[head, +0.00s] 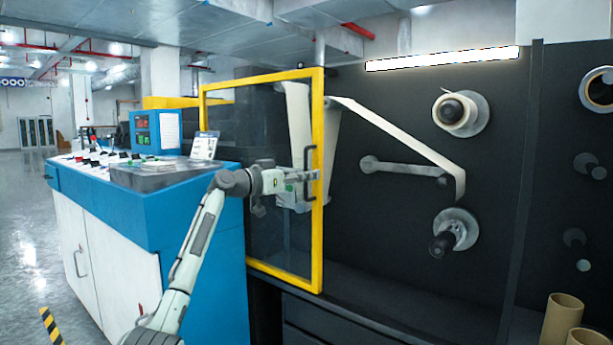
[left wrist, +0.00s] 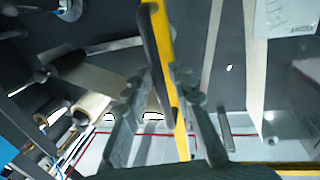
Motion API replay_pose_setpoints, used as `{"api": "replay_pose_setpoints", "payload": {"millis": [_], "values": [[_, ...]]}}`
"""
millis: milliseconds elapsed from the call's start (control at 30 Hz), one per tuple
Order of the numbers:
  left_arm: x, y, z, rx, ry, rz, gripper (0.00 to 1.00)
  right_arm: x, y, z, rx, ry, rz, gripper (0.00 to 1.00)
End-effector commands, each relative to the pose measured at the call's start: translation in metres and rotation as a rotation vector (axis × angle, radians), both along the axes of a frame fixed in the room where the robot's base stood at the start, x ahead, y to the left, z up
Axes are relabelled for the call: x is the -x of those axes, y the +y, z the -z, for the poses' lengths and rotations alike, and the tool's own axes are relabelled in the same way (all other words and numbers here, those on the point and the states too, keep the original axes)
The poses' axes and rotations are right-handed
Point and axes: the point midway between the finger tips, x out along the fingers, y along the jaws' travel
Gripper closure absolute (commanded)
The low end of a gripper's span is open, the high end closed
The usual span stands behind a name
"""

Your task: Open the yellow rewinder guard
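The yellow rewinder guard (head: 318,180) is a clear panel in a yellow frame, upright in front of the dark machine face. I cannot tell how far it stands off that face. A dark bar handle (head: 309,172) is on its right-hand upright. My left gripper (head: 312,175) is at the handle, reaching across the panel from the left. In the left wrist view, its fingers (left wrist: 157,85) are spread, with the lower part of the handle (left wrist: 152,45) between them and the yellow upright (left wrist: 181,125) behind. A firm grip does not show. My right gripper is out of view.
A blue and white console (head: 110,215) with a screen stands left of the guard. Rollers (head: 455,112) and a pale web (head: 400,135) are on the dark face at right. Cardboard cores (head: 562,318) stand at lower right. Open floor (head: 25,240) lies far left.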

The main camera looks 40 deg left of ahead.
Motion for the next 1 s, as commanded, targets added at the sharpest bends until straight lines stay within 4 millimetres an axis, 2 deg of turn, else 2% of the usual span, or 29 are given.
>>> {"api": "replay_pose_setpoints", "payload": {"millis": [300, 433, 800, 1000], "values": [[0.001, 0.0, 0.0, 0.0, 0.0, 0.0, 0.69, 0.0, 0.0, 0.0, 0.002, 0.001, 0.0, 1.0], [0.01, 0.003, 0.001, 0.0, 0.002, -0.001, 0.69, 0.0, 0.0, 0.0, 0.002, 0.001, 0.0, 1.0], [0.082, 0.019, 0.002, -0.002, 0.003, -0.001, 0.69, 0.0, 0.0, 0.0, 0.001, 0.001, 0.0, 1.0], [0.109, 0.025, 0.001, 0.001, 0.001, 0.0, 0.69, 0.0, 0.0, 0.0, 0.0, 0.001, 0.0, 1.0]]}}
